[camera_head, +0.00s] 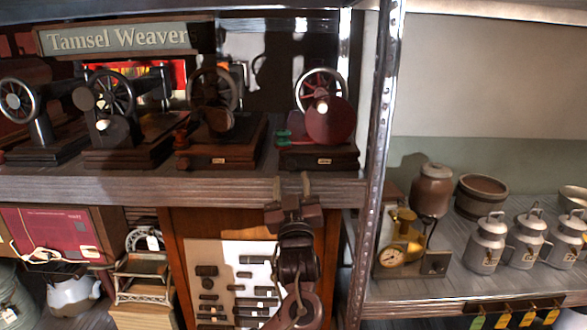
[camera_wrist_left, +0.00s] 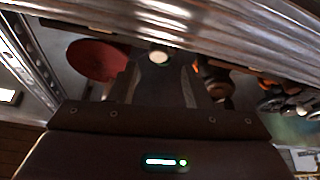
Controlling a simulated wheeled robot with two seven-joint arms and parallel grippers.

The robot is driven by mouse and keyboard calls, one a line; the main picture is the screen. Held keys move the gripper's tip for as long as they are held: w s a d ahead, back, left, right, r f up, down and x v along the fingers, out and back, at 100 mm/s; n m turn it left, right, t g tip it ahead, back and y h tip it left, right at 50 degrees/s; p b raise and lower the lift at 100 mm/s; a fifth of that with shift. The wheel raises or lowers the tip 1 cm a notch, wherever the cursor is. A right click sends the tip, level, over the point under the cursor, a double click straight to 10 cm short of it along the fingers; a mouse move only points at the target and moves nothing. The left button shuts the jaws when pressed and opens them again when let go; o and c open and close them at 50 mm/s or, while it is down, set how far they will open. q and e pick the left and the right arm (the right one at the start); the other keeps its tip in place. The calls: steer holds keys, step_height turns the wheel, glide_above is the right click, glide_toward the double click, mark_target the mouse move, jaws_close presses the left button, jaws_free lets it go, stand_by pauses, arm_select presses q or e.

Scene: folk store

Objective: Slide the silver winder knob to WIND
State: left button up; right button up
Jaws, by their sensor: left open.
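Several sewing machines stand on the upper shelf. The rightmost has a dark red disc (camera_head: 328,122) and a spoked wheel (camera_head: 318,84) behind it. A small pale round knob (camera_head: 322,106), which looks like the silver winder knob, sits at the disc's upper edge. In the left wrist view a pale round knob (camera_wrist_left: 158,57) shows beyond the fingers, next to a red disc (camera_wrist_left: 100,60). My left gripper (camera_head: 293,190) is open and empty, pointing up in front of the shelf's front edge, below that machine. No WIND marking is readable. My right gripper is out of view.
The wooden shelf edge (camera_head: 130,190) and a metal upright (camera_head: 375,150) border the left gripper's surroundings. A tool board (camera_head: 225,255) lies behind my arm. On the right shelf stand a brass scale (camera_head: 402,243) and several milk cans (camera_head: 487,245). A sign (camera_head: 118,38) hangs above.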

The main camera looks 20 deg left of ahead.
mark_target(291, 168)
arm_select(q)
steer(key=x, duration=0.3)
steer(key=shift+d+f, duration=0.1)
steer(key=shift+d, duration=0.05)
steer(key=shift+w+p, duration=0.3)
steer(key=shift+w, duration=0.1)
steer(key=shift+w+a, duration=0.1)
steer(key=shift+a, duration=0.1)
steer(key=c, duration=0.5)
jaws_close()
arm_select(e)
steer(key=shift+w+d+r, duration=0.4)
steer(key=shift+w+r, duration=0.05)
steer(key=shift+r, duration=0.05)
